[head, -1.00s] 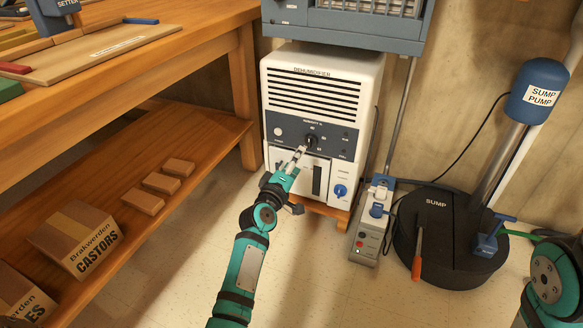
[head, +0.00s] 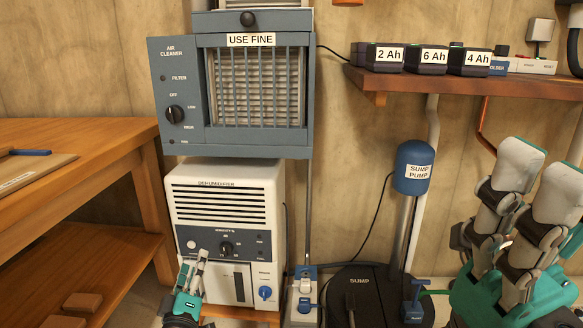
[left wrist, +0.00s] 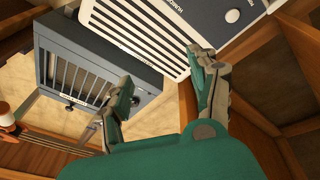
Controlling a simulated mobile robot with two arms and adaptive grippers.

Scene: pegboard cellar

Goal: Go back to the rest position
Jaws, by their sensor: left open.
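My left gripper (head: 194,262) is low in the head view, in front of the lower left of the white dehumidifier (head: 226,206). Its fingers point up and are apart, with nothing between them. It stands left of and below the dehumidifier's dark humidity knob (head: 226,248). In the left wrist view its two fingers (left wrist: 162,76) are spread, with the dehumidifier (left wrist: 140,32) beyond them. My right gripper (head: 540,190) is large at the right edge, its fingers pointing up. I see nothing held in it, but its opening is unclear from this angle.
The blue-grey air cleaner (head: 180,80) hangs above the dehumidifier. A wooden workbench (head: 90,150) with a lower shelf stands left. A wall shelf (head: 470,84) carries battery packs. The sump pump (head: 412,168) and a power strip (head: 302,295) stand right of the dehumidifier.

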